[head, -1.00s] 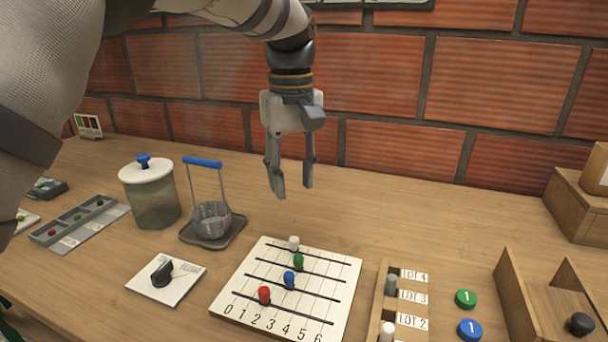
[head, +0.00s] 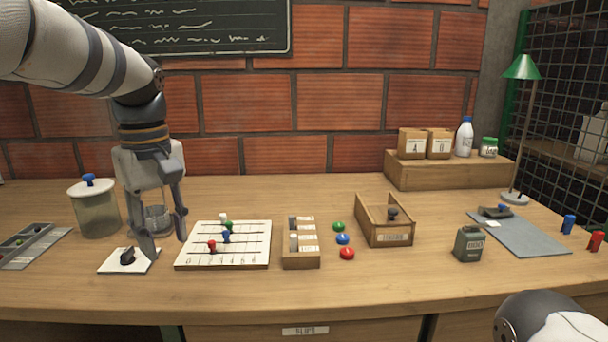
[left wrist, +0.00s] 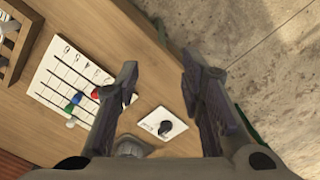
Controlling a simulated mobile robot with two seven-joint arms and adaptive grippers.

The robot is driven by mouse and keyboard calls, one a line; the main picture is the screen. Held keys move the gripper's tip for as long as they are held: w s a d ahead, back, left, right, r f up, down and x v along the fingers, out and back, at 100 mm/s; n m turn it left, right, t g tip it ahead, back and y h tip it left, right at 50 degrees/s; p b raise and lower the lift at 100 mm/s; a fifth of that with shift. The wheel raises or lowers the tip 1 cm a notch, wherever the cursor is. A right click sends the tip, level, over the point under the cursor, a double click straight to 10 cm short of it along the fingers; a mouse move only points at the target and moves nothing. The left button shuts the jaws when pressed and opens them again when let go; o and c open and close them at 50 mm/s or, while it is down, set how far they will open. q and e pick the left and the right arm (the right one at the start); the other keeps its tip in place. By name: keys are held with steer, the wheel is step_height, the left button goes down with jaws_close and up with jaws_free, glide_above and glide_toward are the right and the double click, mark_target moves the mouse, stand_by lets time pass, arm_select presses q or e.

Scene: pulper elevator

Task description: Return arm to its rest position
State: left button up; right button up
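My left gripper (head: 164,226) hangs from the left arm with its fingers pointing down, in front of the wire basket. Its two fingers are apart with nothing between them. In the left wrist view the fingers (left wrist: 160,85) are also spread and empty, and a white card with a black knob (left wrist: 162,123) shows beyond them. The same card (head: 112,263) lies on the bench by the fingertips in the head view. A rounded part of my right arm (head: 555,318) shows at the lower right. My right gripper is out of view.
The white slider board (head: 200,260) with coloured pegs lies right of the gripper. A lidded jar (head: 97,212) and basket (head: 155,219) stand behind it. A wooden lot rack (head: 300,262), coloured discs (head: 343,239), an open wooden box (head: 393,237) and a dark green canister (head: 469,244) are farther right.

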arm_select(q)
steer(key=s+f+m, duration=0.1)
steer(key=s+f, duration=0.3)
steer(key=f, duration=0.5)
steer(key=s+f+m+g, duration=0.1)
steer(key=s+f+m, duration=0.15)
steer(key=f, duration=0.75)
steer(key=s+f, duration=0.4)
steer(key=f, duration=0.5)
steer(key=s+a+f+m+g+p, duration=0.1)
steer(key=s+f, duration=0.3)
steer(key=s, duration=0.4)
steer(key=s+f+m, duration=0.2)
steer(key=s+f, duration=0.3)
steer(key=s, duration=0.2)
steer(key=s+m, duration=0.2)
steer(key=s, duration=1.6)
steer(key=shift+s+r+m+p, duration=0.3)
steer(key=shift+r+m+p, duration=0.05)
steer(key=shift+r+p, duration=0.05)
arm_select(e)
steer(key=shift+w+r+t, duration=0.5)
steer(key=shift+w+r, duration=0.65)
